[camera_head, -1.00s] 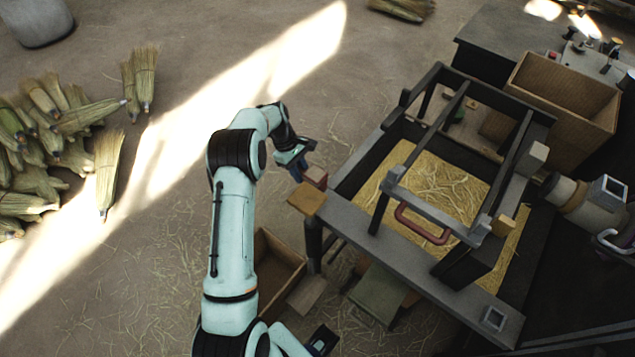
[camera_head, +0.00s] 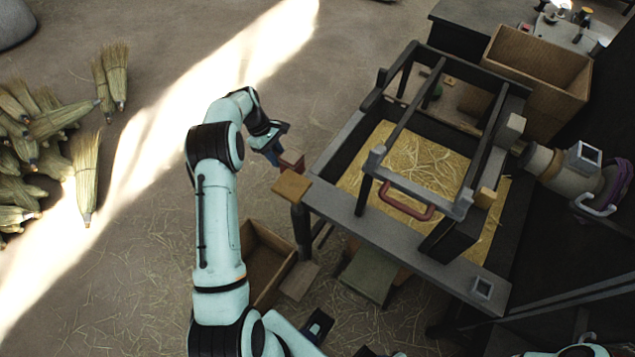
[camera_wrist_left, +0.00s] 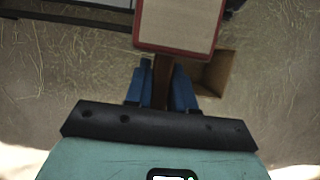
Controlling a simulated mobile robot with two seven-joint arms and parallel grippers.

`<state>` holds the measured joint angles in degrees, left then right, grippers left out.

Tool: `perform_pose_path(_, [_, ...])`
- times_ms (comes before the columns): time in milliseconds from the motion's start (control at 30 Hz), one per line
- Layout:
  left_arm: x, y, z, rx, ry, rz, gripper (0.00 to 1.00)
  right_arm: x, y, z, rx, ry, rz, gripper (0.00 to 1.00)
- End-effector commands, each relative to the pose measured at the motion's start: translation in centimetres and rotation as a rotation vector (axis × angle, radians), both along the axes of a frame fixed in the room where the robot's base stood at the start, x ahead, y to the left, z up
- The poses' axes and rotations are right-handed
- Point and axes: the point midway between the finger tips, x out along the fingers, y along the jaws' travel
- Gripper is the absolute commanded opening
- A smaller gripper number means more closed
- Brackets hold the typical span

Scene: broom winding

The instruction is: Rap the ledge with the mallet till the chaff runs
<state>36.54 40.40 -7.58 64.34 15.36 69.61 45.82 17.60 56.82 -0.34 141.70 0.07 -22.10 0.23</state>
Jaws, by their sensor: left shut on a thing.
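My left gripper (camera_head: 275,153) is shut on the mallet's handle, left of the bench corner. The mallet's reddish-brown head (camera_head: 291,163) is close to the tan wooden ledge (camera_head: 291,187) at that corner; whether they touch is unclear. In the left wrist view the brown handle (camera_wrist_left: 160,85) stands between the blue fingers, and the red-rimmed head with a pale face (camera_wrist_left: 178,22) is beyond. Yellow chaff (camera_head: 415,160) lies in the dark-framed bench bed. A dark piece of my body shows at the bottom edge; I cannot tell whether it is my right gripper.
The bench frame (camera_head: 385,232) has raised dark bars and a red handle (camera_head: 407,202). An open wooden box (camera_head: 264,262) stands on the floor below the ledge. A larger crate (camera_head: 540,80) stands at the back right. Broom bundles (camera_head: 85,175) lie at left, with free floor between.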

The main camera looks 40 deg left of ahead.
Motion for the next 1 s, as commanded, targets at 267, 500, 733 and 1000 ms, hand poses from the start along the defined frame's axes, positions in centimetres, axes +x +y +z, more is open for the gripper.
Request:
perform_pose_path(267, [0.0,0.0,0.1,0.0,-0.001,0.0,0.0,0.0,0.0,0.0,0.0,0.0,0.0,0.43])
perform_pose_path(500, [0.0,0.0,0.1,0.0,-0.001,-0.001,0.0,0.0,0.0,0.0,0.0,0.0,0.0,0.43])
perform_pose_path(733, [1.3,-3.6,1.9,-0.005,-0.002,-0.01,0.0,0.7,0.0,1.6,0.001,-0.008,0.0,0.43])
perform_pose_path(1000, [2.4,-12.6,6.5,-0.007,-0.003,-0.011,0.0,3.1,0.0,5.5,0.0,-0.035,0.0,0.43])
